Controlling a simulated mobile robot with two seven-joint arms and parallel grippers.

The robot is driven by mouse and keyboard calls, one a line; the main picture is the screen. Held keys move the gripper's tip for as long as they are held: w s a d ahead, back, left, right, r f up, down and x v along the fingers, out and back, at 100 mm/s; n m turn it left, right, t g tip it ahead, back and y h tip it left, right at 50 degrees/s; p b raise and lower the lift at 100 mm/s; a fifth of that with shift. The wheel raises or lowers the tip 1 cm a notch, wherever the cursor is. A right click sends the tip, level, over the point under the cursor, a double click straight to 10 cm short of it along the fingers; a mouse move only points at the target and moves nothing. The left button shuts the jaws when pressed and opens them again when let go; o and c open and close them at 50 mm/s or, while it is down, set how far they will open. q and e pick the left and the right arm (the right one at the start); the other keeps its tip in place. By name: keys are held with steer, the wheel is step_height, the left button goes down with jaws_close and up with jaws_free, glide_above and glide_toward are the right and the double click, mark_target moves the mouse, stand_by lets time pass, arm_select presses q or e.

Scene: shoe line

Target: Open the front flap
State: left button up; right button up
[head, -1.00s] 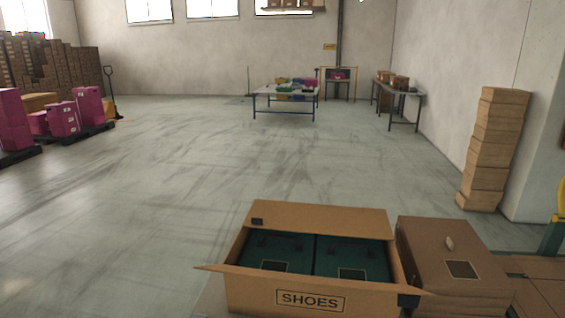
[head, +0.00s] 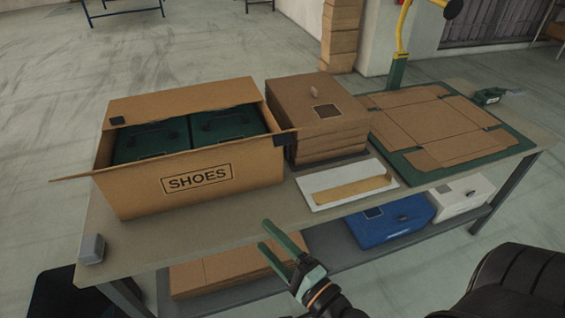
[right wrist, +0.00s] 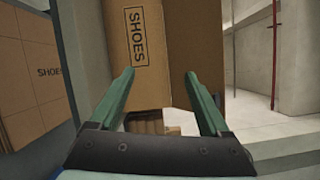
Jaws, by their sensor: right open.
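The brown SHOES carton (head: 205,190) stands on the left part of the table, with two dark green boxes (head: 150,145) inside. I cannot tell how the front flap lies; the labelled front face is in plain view. My right gripper (head: 265,234) is open and empty, in front of the table edge, to the right of and below the carton's front, apart from it. The right wrist view shows the carton's SHOES face (right wrist: 137,45) beyond the open fingers. My left gripper is out of view.
A stack of flat brown boxes (head: 322,125) stands close to the carton's right. A white tray (head: 320,178) with a tan strip, and a green mat (head: 500,142) under an unfolded cardboard blank (head: 415,120), lie further right. Blue (head: 390,220) and white boxes sit on the lower shelf.

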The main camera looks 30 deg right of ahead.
steer(key=d+r+m+t+h+b, duration=0.2)
steer(key=d+r+m+t+h, duration=0.15)
steer(key=m, duration=0.55)
steer(key=m+h+b, duration=0.2)
steer(key=m+h, duration=0.3)
steer(key=m, duration=0.6)
glide_toward(283, 142)
steer(key=shift+y, duration=0.25)
steer(key=p+x, duration=0.4)
steer(key=x, duration=0.2)
steer(key=shift+w+d+r+p, duration=0.2)
steer(key=shift+r+p, duration=0.05)
steer(key=shift+p, duration=0.05)
steer(key=shift+w+d+r, duration=0.1)
steer(key=shift+w+r, duration=0.05)
steer(key=shift+w, duration=0.4)
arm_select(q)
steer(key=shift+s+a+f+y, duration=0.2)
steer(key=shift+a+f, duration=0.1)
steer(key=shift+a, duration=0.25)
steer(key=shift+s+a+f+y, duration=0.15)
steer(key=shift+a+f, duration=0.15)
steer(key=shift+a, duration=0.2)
arm_select(e)
steer(key=shift+w, duration=0.1)
